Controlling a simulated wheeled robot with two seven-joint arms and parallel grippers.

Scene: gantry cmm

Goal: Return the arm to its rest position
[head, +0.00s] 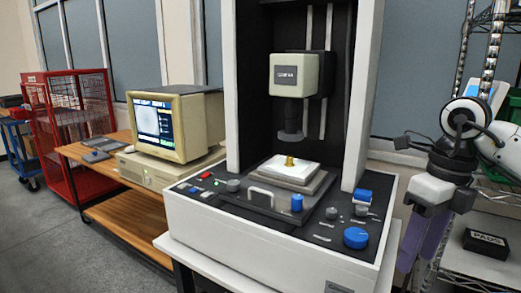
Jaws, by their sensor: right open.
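My right arm (452,160) comes in from the right edge, and its gripper (420,262) hangs down at the right of the measuring machine. Its two purple fingers point downward, apart, with nothing seen between them. The gripper appears beside the machine's right front corner, in front of the wire shelf; I cannot tell the exact gap. My left gripper is not in view.
The white measuring machine (230,238) has a blue knob (355,238) at its right front, and a small brass part (289,161) on its stage. A wire shelf (478,262) holds a black PADS box (485,243). A computer monitor (175,122) stands left, on a wooden bench (130,212).

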